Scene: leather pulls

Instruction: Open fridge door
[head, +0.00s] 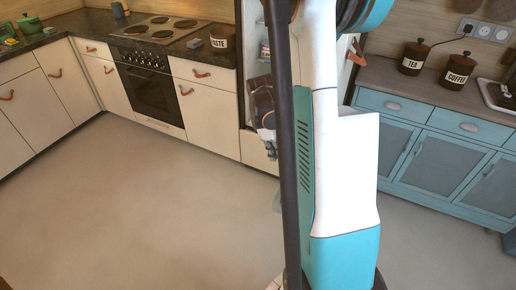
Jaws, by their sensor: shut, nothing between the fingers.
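The fridge (246,70) stands at the back centre, largely hidden behind my arm. To the left of my arm I look into its lit interior, where small items (265,50) sit on a shelf. A pale panel (346,70) with a brown leather pull (356,52) shows right of my arm; it looks like the fridge door standing open, though its middle is hidden. My gripper (268,146) is shut and empty, pointing down in front of the fridge opening, left of the arm column. It appears apart from the pull.
Cream cabinets with leather pulls, an oven (150,92) and a hob (160,30) line the left. A blue sideboard (440,165) with tea and coffee canisters (413,57) stands at the right. The floor (150,210) at front left is clear.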

